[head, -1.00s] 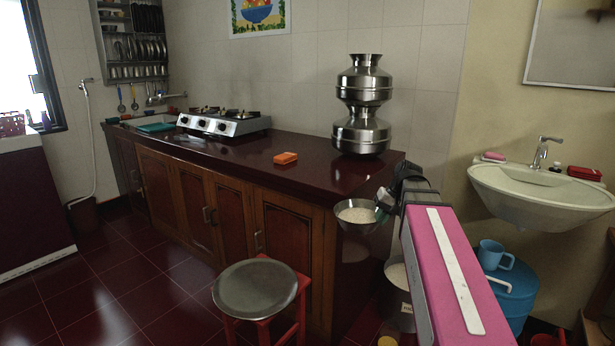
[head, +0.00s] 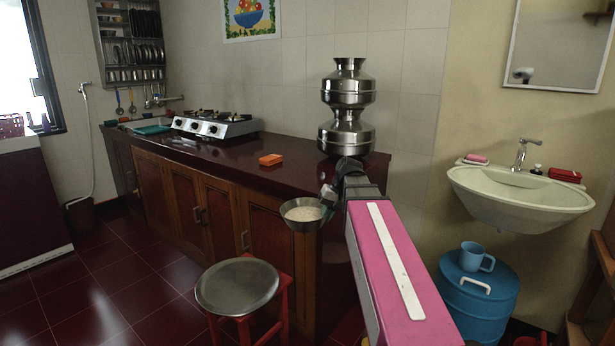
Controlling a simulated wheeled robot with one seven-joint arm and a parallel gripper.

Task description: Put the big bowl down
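The big bowl (head: 303,222) is a metal bowl with pale, grain-like contents. It hangs in the air, upright, in front of the right end of the dark counter. My gripper (head: 328,205) is at the bowl's right rim and appears shut on it; the fingertips are small and dark here. My pink arm reaches in from the lower right. The dark red countertop (head: 228,163) lies behind and above the bowl. A red stool (head: 243,288) with a round metal top stands below and to the left of the bowl.
Stacked steel pots (head: 348,110) stand on the counter's right end. An orange box (head: 271,160) and a gas stove (head: 216,126) are also on it, with bare counter between. A blue drum (head: 478,300) with a mug and a sink (head: 520,195) are at right.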

